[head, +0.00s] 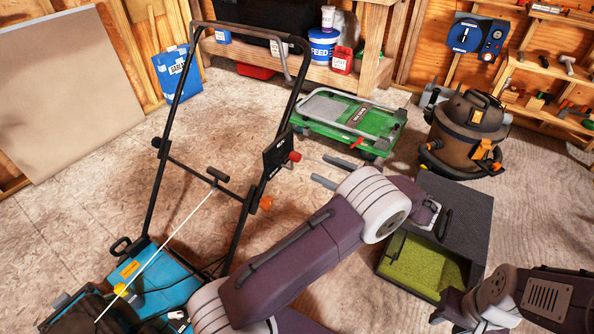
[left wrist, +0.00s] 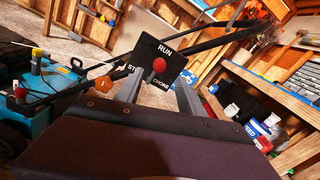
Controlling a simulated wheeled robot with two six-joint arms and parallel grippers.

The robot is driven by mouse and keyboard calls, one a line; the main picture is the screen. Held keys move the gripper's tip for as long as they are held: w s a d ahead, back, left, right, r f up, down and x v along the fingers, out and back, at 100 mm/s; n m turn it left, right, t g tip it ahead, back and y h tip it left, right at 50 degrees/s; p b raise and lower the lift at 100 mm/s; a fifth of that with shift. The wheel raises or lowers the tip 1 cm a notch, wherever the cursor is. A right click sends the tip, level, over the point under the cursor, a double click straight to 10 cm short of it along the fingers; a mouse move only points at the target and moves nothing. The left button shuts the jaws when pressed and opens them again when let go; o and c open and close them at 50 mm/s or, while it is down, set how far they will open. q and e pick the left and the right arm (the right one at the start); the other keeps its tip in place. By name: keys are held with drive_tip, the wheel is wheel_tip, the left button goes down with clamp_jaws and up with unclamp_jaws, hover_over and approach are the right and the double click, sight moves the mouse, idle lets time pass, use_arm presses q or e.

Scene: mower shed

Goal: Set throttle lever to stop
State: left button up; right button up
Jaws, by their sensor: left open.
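The throttle plate (head: 276,153) is a black panel on the mower's right handle bar. A red knob (head: 295,157), the lever's end, stands out from it. In the left wrist view the plate (left wrist: 180,52) reads RUN at the top, "ST" at the left, partly hidden, and CHOKE at the bottom. The red knob (left wrist: 160,65) appears near the middle, below RUN; its exact setting is unclear. My left gripper (head: 319,167) is open, its fingers pointing at the knob from the right, apart from it. My right arm (head: 540,297) is at the lower right; its fingers are unclear.
The blue mower deck (head: 150,280) is at the lower left. A dark box with green grass (head: 455,190) stands on the right. Handle bars frame the plate.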

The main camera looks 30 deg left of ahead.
sight(300, 160)
use_arm(q)
drive_tip(key=a+b, duration=0.1)
drive_tip(key=a, duration=0.1)
drive_tip(key=a+b, duration=0.1)
drive_tip(key=a, duration=0.2)
drive_tip(key=a+b, duration=0.2)
drive_tip(key=a, duration=0.1)
drive_tip(key=shift+w+a, duration=0.1)
drive_tip(key=shift+w, duration=0.15)
drive_tip(key=shift+a, duration=0.45)
drive_tip(key=shift+r, duration=0.1)
clamp_jaws()
